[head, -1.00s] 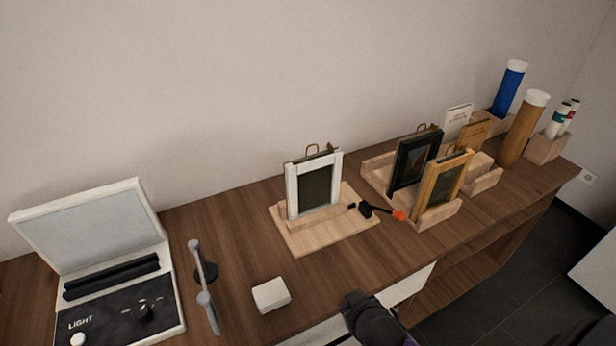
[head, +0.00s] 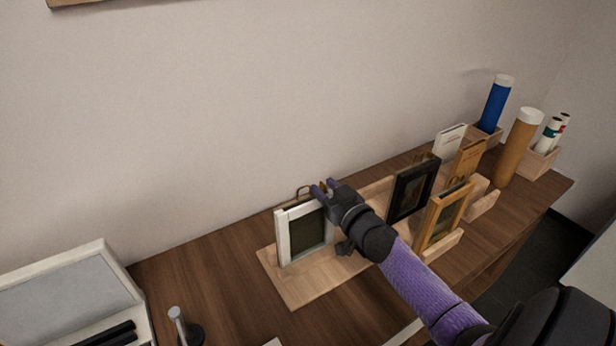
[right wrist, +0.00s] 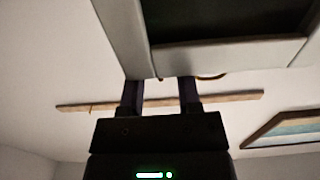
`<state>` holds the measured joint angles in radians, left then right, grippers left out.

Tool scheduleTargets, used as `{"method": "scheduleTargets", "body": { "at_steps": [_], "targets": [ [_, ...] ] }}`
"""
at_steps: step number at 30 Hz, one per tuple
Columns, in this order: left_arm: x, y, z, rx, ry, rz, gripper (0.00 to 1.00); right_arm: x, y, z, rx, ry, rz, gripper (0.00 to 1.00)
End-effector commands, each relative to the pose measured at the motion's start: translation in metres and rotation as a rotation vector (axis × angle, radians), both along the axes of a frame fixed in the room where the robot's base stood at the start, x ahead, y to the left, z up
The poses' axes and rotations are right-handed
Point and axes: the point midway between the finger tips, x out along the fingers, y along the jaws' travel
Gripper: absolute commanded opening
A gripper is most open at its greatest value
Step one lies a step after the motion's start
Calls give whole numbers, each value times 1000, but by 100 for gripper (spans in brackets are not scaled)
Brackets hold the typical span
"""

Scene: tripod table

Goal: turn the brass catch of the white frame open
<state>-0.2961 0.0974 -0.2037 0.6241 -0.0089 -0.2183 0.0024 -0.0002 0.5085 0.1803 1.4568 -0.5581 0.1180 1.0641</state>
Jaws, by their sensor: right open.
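The white frame (head: 282,238) stands upright on a pale wooden board (head: 283,286) in the head view. Its lower part crosses the top of the right wrist view (right wrist: 125,30). My right gripper (head: 324,187) is at the frame's top right corner, coming from the right, with its fingers apart and nothing seen between them. In the right wrist view, the open fingers (right wrist: 160,84) reach to the frame's edge. A brass loop (head: 303,191) rises behind the frame's top, just left of the fingers. The catch cannot be told apart from it. My left gripper is out of view.
A black frame (head: 402,201) and a wooden frame (head: 431,226) stand close right of my right forearm. A blue tube (head: 494,107) and a brown tube (head: 513,155) stand farther right. A light box (head: 70,280) is at the left. The wall is close behind.

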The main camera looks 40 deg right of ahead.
Motion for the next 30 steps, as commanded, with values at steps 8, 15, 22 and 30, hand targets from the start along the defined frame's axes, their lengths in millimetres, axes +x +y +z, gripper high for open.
{"method": "scheduleTargets", "body": {
  "at_steps": [8, 15, 22, 30],
  "targets": [
    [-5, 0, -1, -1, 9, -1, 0, -1, -1, 0, 0, 0, -1, 43],
    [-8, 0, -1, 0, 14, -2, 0, -1, 0, 0, 0, 1, -1, 2],
    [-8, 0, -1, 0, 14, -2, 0, -1, 0, 0, 0, 1, -1, 0],
    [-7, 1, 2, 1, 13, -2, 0, 0, 0, 1, 4, 0, -38, 0]
  ]
}}
